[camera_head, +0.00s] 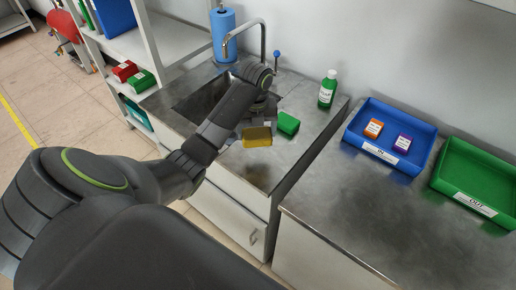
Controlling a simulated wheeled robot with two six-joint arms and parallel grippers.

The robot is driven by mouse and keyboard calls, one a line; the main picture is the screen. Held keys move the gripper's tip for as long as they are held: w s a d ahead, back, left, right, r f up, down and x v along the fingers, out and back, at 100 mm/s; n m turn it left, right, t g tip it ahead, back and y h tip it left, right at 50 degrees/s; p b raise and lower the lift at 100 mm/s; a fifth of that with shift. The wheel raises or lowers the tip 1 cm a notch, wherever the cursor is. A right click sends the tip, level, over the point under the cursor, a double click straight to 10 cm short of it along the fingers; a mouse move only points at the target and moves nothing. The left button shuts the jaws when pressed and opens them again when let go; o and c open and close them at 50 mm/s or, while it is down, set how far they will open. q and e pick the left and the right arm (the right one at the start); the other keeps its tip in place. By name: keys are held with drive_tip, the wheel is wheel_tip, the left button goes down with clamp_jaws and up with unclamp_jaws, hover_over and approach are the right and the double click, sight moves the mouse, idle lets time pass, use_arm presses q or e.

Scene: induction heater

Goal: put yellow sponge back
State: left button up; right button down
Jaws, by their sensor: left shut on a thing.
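The yellow sponge (257,137) is on or just above the steel counter in front of the sink. My left gripper (262,122) is over it, shut on it from above and behind; the fingers are small and partly hidden by my arm. A green sponge (288,123) lies on the counter just right of the yellow one. My right gripper does not show.
The sink (205,101) with a curved faucet (263,38) is behind my arm. A green bottle (327,89) stands at the counter's right. A blue IN tray (418,162) holds two small boxes, beside a green OUT tray (480,165). A gap separates the two counters.

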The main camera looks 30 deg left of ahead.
sight(257, 131)
use_arm(q)
drive_tip(key=f+b, duration=0.2)
drive_tip(key=f, duration=0.1)
drive_tip(key=shift+w+f, duration=0.1)
drive_tip(key=shift+w, duration=0.1)
drive_tip(key=shift+f+p, duration=0.4)
drive_tip(key=shift+f, duration=0.3)
wheel_tip(257, 131, down, 2)
drive_tip(key=shift+f, duration=0.65)
drive_tip(key=o, duration=0.9)
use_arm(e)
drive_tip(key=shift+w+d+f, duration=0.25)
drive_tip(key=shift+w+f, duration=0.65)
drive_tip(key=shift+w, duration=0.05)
